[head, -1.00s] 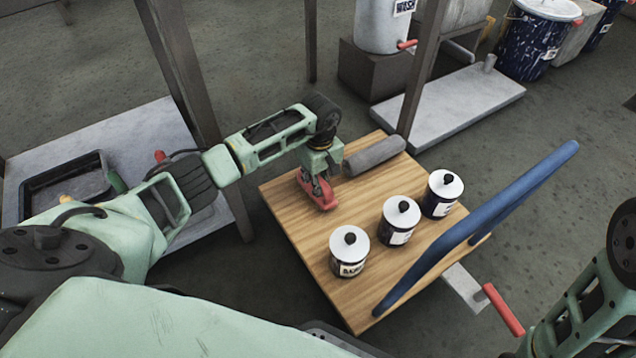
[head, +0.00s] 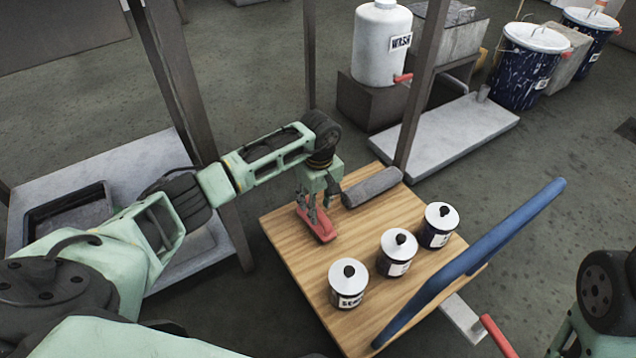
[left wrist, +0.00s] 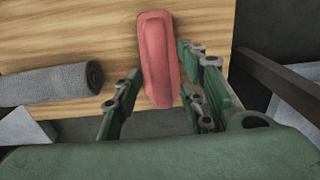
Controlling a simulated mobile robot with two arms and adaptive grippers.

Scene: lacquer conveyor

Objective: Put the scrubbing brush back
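A red, rounded, oblong thing, which I take for the scrubbing brush (head: 323,228), lies on the wooden board near its left edge; bristles are not visible. In the left wrist view the brush (left wrist: 156,55) extends away from between my spread fingers. In the left wrist view the left gripper (left wrist: 158,98) shows gaps between fingers and brush. My right arm shows at the lower right, but its gripper is out of view.
A grey roll (head: 371,187) lies beside the brush on the wooden board (head: 405,210). Several lidded tins, one of them here (head: 348,284), stand along the front, near a blue bar (head: 480,255). A dark post (head: 420,90) rises behind the board.

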